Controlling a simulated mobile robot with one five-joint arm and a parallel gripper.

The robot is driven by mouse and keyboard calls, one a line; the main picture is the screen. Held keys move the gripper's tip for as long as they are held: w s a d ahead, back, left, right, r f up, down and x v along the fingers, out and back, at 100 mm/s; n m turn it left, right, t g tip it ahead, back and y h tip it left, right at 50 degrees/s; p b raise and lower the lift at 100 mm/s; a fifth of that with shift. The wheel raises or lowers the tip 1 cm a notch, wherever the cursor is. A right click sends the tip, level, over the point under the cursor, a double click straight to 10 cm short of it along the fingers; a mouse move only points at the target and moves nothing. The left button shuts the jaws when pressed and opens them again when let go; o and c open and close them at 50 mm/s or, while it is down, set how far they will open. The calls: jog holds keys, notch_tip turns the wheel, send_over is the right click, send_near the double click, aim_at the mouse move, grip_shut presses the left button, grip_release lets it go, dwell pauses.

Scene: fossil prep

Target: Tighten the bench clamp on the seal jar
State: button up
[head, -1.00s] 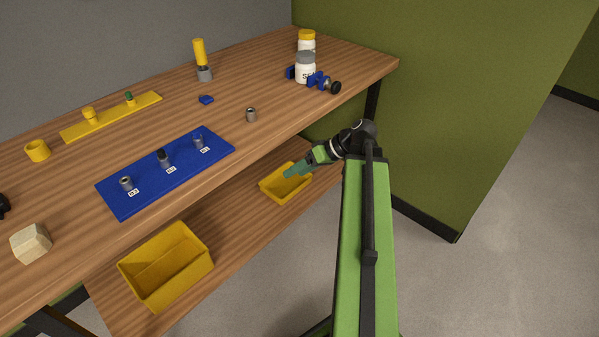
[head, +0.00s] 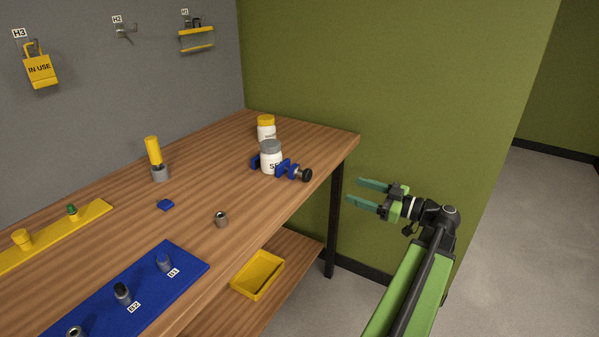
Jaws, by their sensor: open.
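The seal jar (head: 271,158) is white with a grey lid and stands upright near the right end of the bench. The blue bench clamp (head: 284,169) sits around it, with one jaw at its left and one at its right. The clamp's black knob (head: 306,175) points right, toward the bench's front edge. My gripper (head: 354,190) is open and empty, its two green fingers pointing left. It is off the bench's right end, to the right of the knob and apart from it. The gap between jaws and jar is too small to judge.
A yellow-lidded jar (head: 266,128) stands behind the seal jar. A grey metal cup (head: 221,219), a small blue block (head: 165,205) and a blue board (head: 190,268) lie farther left. A yellow bin (head: 258,275) is on the lower shelf. Green wall (head: 400,90) bounds the back.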

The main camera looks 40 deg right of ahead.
aim_at(310, 176)
jog(key=x, duration=1.7)
jog(key=shift+w, duration=0.4)
grip_shut()
jog(key=m, duration=0.5)
grip_release()
